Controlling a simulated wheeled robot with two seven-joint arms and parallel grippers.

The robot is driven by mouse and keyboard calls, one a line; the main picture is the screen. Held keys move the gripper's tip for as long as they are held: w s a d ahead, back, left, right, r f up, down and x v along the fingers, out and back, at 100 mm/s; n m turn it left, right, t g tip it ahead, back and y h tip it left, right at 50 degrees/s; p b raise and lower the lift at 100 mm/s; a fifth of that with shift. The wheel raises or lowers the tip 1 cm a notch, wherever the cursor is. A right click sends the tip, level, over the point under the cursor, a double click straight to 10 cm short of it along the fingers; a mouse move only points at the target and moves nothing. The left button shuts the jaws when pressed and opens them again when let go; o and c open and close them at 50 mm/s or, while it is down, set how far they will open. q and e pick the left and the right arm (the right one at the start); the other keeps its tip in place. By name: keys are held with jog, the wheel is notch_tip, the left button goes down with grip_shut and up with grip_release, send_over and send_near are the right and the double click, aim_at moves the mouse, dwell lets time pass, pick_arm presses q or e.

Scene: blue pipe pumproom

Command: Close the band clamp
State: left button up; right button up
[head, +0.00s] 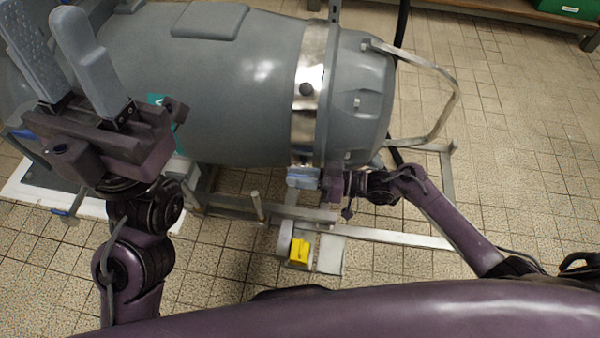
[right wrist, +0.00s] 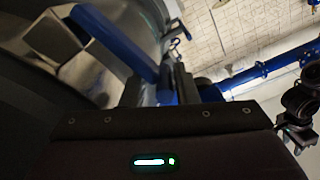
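The shiny metal band clamp (head: 309,80) runs around the grey, barrel-shaped housing (head: 220,80) near its right end. A dark round knob sits on the band. My right gripper (head: 304,179) is at the band's lower edge, where a light-blue part shows. In the right wrist view a blue lever-like bar (right wrist: 118,42) slants down to the dark fingers of my right gripper (right wrist: 158,88), and blue shows between them. Whether they press on it is unclear. The band's underside is hidden. My left gripper (head: 47,25) is raised at the upper left, fingers apart and empty.
A bent metal guard bar (head: 445,95) stands off the housing's right end. A metal floor frame (head: 390,238) runs below the housing, with a yellow block (head: 299,252) beside it. Tiled floor is open on the right. A green crate (head: 570,8) is at the top right.

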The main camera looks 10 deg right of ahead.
jog(key=shift+o, duration=0.7)
jog(key=shift+d, duration=0.1)
jog(key=shift+d, duration=0.3)
jog(key=p+v, duration=0.1)
jog(key=v, duration=0.6)
